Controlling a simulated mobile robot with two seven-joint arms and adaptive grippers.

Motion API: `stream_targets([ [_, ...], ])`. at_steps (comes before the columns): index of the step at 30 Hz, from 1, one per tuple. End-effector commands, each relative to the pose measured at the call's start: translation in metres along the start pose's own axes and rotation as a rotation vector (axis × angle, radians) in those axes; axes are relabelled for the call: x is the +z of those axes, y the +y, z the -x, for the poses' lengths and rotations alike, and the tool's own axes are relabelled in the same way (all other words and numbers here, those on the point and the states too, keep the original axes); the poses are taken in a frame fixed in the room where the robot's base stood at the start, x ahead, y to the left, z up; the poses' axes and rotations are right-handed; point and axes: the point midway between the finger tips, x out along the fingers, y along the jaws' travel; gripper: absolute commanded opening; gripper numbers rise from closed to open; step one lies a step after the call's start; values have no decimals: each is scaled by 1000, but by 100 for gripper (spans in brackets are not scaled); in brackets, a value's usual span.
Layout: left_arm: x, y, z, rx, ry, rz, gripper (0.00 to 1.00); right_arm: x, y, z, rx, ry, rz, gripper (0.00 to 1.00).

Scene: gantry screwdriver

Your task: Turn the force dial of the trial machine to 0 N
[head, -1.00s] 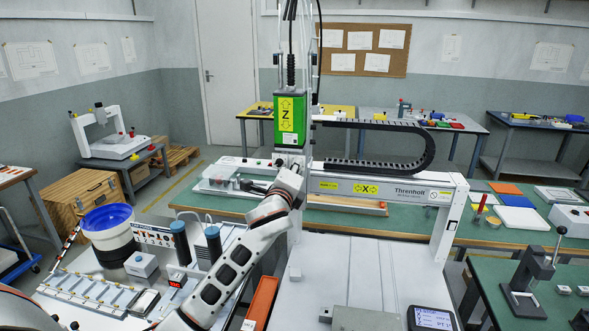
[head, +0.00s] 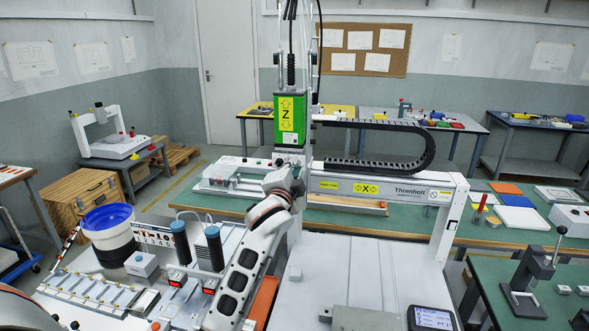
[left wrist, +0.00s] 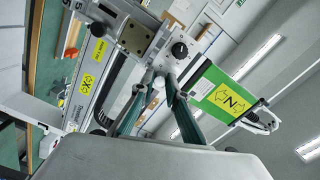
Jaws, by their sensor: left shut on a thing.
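My left gripper (head: 282,172) is raised in front of the gantry machine, just below its green Z unit (head: 290,120). In the left wrist view its two fingers (left wrist: 160,77) close together on a small pale, rounded piece (left wrist: 158,83). I cannot tell whether this piece is the force dial. A black round knob (left wrist: 180,50) on a pale plate shows just beyond the fingertips. Its setting is too small to read. The green Z unit also shows in the left wrist view (left wrist: 222,93), to the right of the fingers. My right gripper is not in view.
The X beam (head: 385,188) with its black cable chain (head: 425,145) extends right of the gripper. A screen (head: 432,318) stands at the front. A blue-rimmed bowl feeder (head: 108,218) and dark cylinders are left of my arm. The white machine bed (head: 370,270) is mostly clear.

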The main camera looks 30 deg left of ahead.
Motion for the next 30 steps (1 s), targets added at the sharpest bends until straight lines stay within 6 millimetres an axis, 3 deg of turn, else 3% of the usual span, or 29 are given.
stream_targets([
  [22, 0, 1, 0, 2, 0, 90, 0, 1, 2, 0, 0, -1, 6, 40],
  [23, 0, 1, 0, 2, 0, 90, 19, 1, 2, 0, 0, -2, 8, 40],
  [24, 0, 1, 0, 2, 0, 89, 30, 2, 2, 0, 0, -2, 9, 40],
  [30, 0, 0, 0, 1, 0, 89, 31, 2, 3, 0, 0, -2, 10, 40],
])
